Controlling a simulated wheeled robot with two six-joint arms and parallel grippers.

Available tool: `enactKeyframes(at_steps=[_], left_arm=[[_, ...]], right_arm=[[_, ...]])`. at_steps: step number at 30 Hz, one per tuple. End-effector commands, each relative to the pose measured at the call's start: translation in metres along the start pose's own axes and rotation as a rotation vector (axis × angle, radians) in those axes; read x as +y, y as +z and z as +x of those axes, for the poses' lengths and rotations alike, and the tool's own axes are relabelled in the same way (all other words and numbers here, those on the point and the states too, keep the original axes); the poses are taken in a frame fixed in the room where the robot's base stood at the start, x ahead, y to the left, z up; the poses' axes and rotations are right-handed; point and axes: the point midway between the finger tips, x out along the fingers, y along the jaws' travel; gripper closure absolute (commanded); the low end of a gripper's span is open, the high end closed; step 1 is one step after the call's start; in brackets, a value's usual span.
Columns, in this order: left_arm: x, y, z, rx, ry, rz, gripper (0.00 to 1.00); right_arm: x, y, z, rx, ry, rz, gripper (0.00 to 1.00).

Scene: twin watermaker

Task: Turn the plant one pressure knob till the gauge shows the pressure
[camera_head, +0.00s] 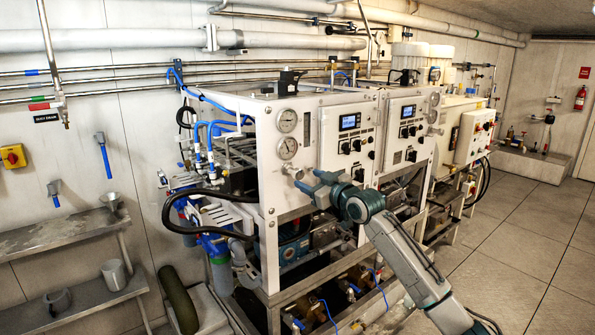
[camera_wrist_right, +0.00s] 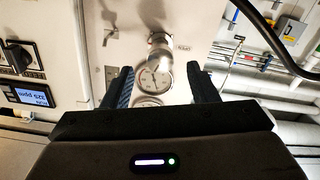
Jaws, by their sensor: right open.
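The plant one panel (camera_head: 268,185) is the white front of the nearer unit. A silver pressure knob (camera_head: 288,169) sits low on it, below two round gauges; the lower gauge (camera_head: 287,148) is nearest to it. In the right wrist view, which looks upside down, the knob (camera_wrist_right: 158,52) and a gauge (camera_wrist_right: 152,80) appear between my fingers. My right gripper (camera_head: 302,181) is open in front of the panel, close to the knob. The knob lies beyond the fingertips (camera_wrist_right: 163,78); contact is not clear. The gauge reading is too small to tell. My left gripper is out of view.
A control box with a lit screen (camera_head: 350,121) is right of the gauges. A second similar unit (camera_head: 405,130) stands farther right. A black hose (camera_head: 205,193) loops at the left side. Open tiled floor (camera_head: 520,240) lies to the right.

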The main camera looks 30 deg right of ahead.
Motion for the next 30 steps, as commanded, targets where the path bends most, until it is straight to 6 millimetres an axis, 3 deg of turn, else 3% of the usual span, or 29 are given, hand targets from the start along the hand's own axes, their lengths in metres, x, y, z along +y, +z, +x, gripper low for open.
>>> enactKeyframes(at_steps=[3, 10, 23, 30], left_arm=[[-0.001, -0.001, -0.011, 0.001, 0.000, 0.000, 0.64], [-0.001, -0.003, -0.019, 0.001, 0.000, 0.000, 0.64], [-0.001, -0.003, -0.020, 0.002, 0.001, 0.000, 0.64], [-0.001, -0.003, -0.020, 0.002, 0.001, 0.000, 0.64]], right_arm=[[0.001, -0.004, 0.021, 0.002, 0.000, 0.007, 0.47], [0.000, -0.002, 0.049, 0.001, 0.000, 0.002, 0.47], [-0.001, 0.000, 0.057, 0.001, -0.001, -0.001, 0.47], [-0.001, 0.000, 0.057, 0.000, -0.001, -0.001, 0.92]])
